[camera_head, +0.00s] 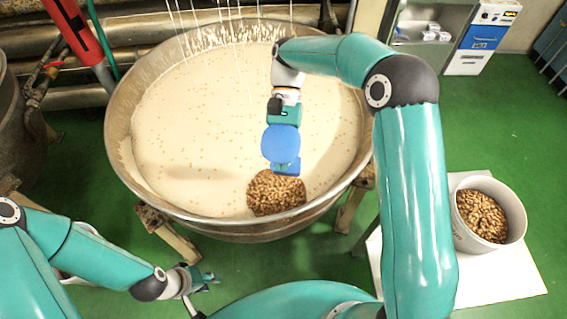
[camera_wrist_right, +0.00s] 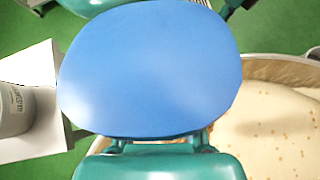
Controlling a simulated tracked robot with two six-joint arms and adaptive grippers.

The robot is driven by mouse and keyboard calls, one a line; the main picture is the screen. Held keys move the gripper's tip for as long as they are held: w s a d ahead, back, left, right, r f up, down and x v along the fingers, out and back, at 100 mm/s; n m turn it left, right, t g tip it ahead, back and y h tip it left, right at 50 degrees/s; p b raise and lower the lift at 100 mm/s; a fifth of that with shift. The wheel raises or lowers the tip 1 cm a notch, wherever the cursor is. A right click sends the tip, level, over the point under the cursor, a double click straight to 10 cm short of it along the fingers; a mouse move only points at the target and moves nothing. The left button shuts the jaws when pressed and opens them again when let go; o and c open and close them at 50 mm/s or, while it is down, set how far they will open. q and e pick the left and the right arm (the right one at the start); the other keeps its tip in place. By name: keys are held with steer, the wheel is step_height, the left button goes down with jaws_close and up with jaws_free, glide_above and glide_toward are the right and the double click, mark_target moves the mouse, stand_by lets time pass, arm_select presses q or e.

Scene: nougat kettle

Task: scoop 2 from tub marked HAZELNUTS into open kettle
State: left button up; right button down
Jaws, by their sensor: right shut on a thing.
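My right gripper (camera_head: 284,113) is shut on a blue scoop (camera_head: 281,146) above the open kettle (camera_head: 120,152). The scoop's smooth blue face also fills the middle of the right wrist view (camera_wrist_right: 150,70), with no nuts visible on it. A brown patch of nuts (camera_head: 276,194) shows just below the scoop, by the kettle's near wall; I cannot tell whether it rests on the pale mass (camera_head: 190,130). A white tub (camera_head: 514,228) of brown nuts stands at right; its partly seen label is unreadable in the wrist view (camera_wrist_right: 15,108). My left gripper (camera_head: 205,278) is low at front left, apart from the kettle.
The tub stands on a white surface (camera_head: 515,280). Thin wires or rods (camera_head: 228,20) hang over the kettle's back. A red-orange post (camera_head: 75,30) and pipes are behind left. Green floor (camera_head: 500,130) is open around the tub.

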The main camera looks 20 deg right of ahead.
mark_target(281, 144)
stand_by(0.4)
step_height(281, 144, up, 4)
steer(key=t+h+b, duration=0.3)
steer(key=t+b, duration=0.2)
steer(key=t+h+b, duration=0.3)
steer(key=t+b, duration=0.2)
steer(key=shift+a+b, duration=0.1)
steer(key=shift+b, duration=0.3)
steer(key=shift+r+t+h+b, duration=0.35)
steer(key=shift+t+h+b, duration=0.1)
steer(key=shift+t, duration=0.25)
steer(key=shift+r, duration=0.2)
